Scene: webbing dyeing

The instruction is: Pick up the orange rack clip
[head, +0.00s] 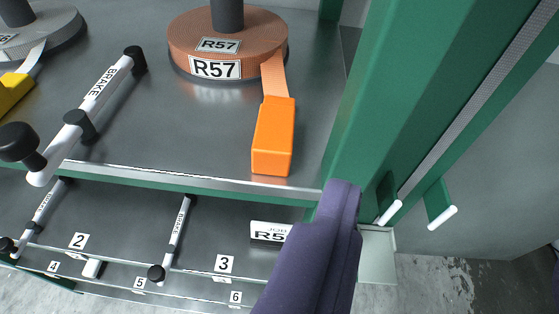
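The orange rack clip (273,136) is a blocky piece on the end of an orange-brown webbing strip (275,77). It lies on the dark metal shelf near its front edge. The strip comes off a coiled roll labelled R57 (235,45) on a dark post. My purple gripper (342,190) reaches up from the bottom of the view, its tip below and right of the clip and apart from it. Its fingers overlap in this view, so the gap between them is hidden. I see nothing held at its tip.
A green upright (400,90) stands close on the right. A white BRAKE lever (105,85) with black knobs is on the left. A grey roll (45,35) and a yellow clip (14,92) are at the far left. Lower shelves carry number labels. Shelf around the clip is clear.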

